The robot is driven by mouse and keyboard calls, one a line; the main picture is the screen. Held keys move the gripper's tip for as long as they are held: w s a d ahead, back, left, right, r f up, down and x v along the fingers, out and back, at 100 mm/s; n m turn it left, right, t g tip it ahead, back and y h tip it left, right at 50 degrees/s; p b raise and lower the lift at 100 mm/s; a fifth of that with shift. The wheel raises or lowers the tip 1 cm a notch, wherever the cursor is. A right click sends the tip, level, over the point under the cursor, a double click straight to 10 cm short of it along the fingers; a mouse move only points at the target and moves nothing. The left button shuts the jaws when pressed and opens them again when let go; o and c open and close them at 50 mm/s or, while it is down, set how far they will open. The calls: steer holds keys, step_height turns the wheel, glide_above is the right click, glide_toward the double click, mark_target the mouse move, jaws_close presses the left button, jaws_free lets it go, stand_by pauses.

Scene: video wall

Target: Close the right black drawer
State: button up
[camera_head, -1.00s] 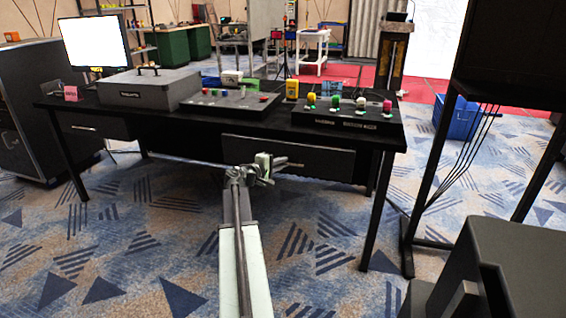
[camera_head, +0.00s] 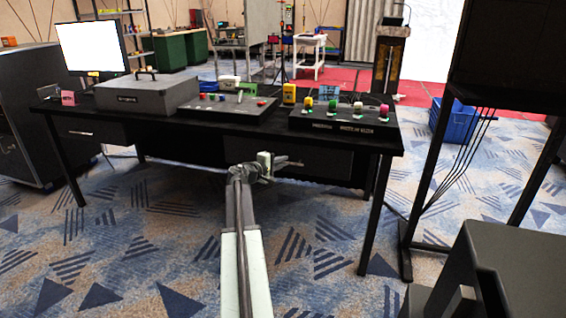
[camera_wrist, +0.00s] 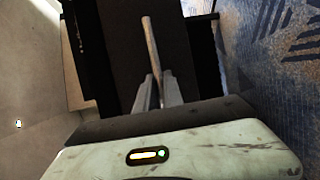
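The right black drawer (camera_head: 322,163) is under the right part of the black desk (camera_head: 225,121). Its front shows dark and shaded just below the desk's edge. My gripper (camera_head: 268,163) is in front of the left half of this drawer front. A light handle bar (camera_head: 291,163) shows to the right of the gripper. In the wrist view the dark drawer front (camera_wrist: 118,45) fills the middle, and the bar (camera_wrist: 150,42) runs up from my two grey fingers (camera_wrist: 158,88). The fingers are close together at the bar; whether they grip it is unclear.
A left drawer (camera_head: 92,131) with a small handle sits under the desk's other end. A grey case (camera_head: 147,94) and button panels (camera_head: 342,120) are on the desktop. A dark stand (camera_head: 410,215) and a dark boxy object (camera_head: 510,265) are at right. Carpet lies open in front.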

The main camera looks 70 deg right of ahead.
steer(key=p+v, duration=0.1)
steer(key=v, duration=0.7)
steer(key=shift+d, duration=0.1)
